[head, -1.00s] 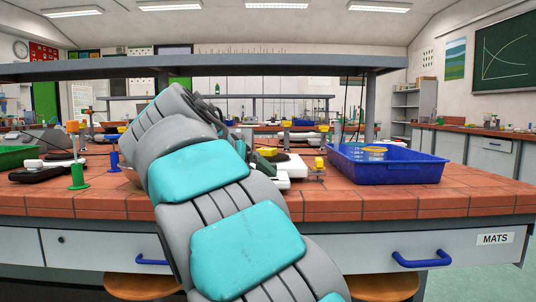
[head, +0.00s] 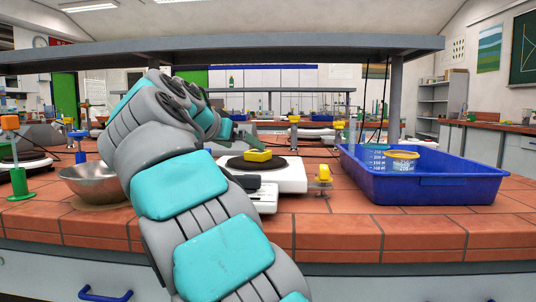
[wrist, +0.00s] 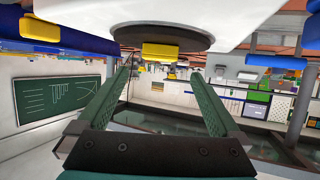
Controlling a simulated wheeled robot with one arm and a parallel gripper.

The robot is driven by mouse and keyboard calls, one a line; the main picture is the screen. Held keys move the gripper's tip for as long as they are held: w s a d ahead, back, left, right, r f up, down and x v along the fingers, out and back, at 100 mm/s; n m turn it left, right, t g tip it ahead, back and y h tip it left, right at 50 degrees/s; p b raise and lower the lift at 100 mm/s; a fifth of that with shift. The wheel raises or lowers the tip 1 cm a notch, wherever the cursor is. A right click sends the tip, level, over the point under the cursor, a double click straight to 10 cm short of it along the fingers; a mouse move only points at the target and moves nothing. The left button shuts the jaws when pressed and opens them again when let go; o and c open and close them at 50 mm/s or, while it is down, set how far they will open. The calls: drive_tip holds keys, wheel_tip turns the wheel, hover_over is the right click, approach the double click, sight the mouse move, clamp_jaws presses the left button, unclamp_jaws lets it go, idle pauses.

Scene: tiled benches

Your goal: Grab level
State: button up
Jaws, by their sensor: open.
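The level looks to be the small yellow block (head: 257,155) lying on the dark round plate (head: 257,164) of a white balance-like device (head: 288,177). In the wrist view, which is upside down, the yellow block (wrist: 161,52) is against the dark plate (wrist: 160,38). My gripper (wrist: 163,72) is open, with its two green fingers pointing toward the block, one on each side of it in the picture. Nothing is between them that I can see held. In the head view my arm covers most of the gripper; a green finger shows left of the block.
A blue tray (head: 455,190) with a yellow-rimmed tub (head: 401,161) stands right of the device. A small yellow-topped stand (head: 323,175) is between them. A metal bowl (head: 93,182) is left of my arm. A grey shelf (head: 300,47) spans overhead.

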sight(257, 151)
drive_tip(key=shift+x, duration=0.8)
drive_tip(key=shift+p+x, duration=0.35)
drive_tip(key=shift+x, duration=2.75)
drive_tip(key=shift+s, duration=0.1)
drive_tip(key=c, duration=1.5)
drive_tip(key=shift+r, duration=0.2)
drive_tip(key=shift+r+p, duration=0.5)
drive_tip(key=shift+r, duration=0.95)
drive_tip(key=shift+r, duration=0.1)
